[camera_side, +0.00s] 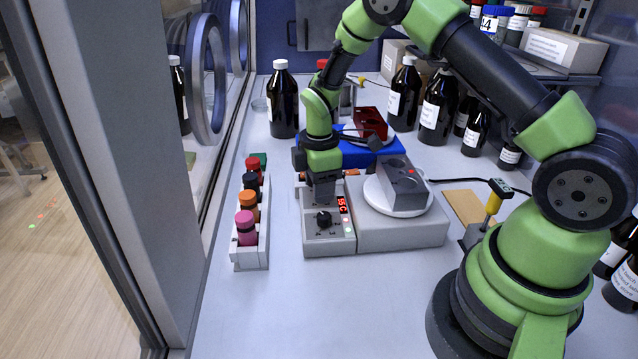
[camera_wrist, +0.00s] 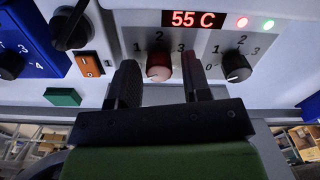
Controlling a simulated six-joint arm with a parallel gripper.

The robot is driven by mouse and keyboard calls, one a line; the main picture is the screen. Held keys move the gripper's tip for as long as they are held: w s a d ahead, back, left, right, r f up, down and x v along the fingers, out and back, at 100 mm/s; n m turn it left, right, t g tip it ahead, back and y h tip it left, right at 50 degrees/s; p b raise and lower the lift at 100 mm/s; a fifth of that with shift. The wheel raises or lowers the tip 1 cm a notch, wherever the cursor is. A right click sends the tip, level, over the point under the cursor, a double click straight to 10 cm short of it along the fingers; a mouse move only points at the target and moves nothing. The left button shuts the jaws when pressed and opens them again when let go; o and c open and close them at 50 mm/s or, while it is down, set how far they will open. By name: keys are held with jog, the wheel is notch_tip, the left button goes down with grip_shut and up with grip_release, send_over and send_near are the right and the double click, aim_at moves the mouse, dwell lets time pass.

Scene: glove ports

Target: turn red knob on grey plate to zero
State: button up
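The red knob (camera_wrist: 159,66) sits on the front of the grey plate (camera_wrist: 215,45), below its lit "55 C" display, with 1, 2 and 3 visible around it. I cannot read where the knob points, and its zero mark is hidden. My gripper (camera_wrist: 161,76) is open, with one dark finger on each side of the knob and gaps showing. A black knob (camera_wrist: 237,68) is right of it. In the side view, my gripper (camera_side: 323,199) points down over the grey plate (camera_side: 399,236) and hides the red knob; the black knob (camera_side: 323,220) shows there.
A rack (camera_side: 251,258) of capped vials stands close left of the plate. A white disc (camera_side: 399,207) with a grey block (camera_side: 402,184) sits on the plate. A blue device (camera_side: 348,150) is behind; brown bottles (camera_side: 438,106) stand at the back. The front bench is clear.

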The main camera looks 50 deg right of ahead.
jog(key=shift+o, duration=0.3)
jog(key=shift+r, duration=0.15)
notch_tip(320, 180, up, 10)
dwell(0.4)
jog(key=s+a+r+m+t, duration=0.2)
jog(key=s+r+m, duration=0.2)
jog(key=r, duration=0.4)
jog(key=s+a+r+m+t, duration=0.1)
jog(key=s+r+m, duration=0.1)
jog(key=s, duration=0.3)
jog(key=s+a+r+m+t+y, duration=0.1)
jog(key=s+a+r+m+t, duration=0.1)
jog(key=s+m, duration=0.3)
jog(key=s+a+r+m+t+y, duration=0.1)
jog(key=s+a+r+m+t, duration=0.1)
jog(key=s, duration=0.4)
jog(key=shift+s+r+m, duration=0.35)
jog(key=shift+r+m, duration=0.4)
jog(key=shift+m, duration=0.45)
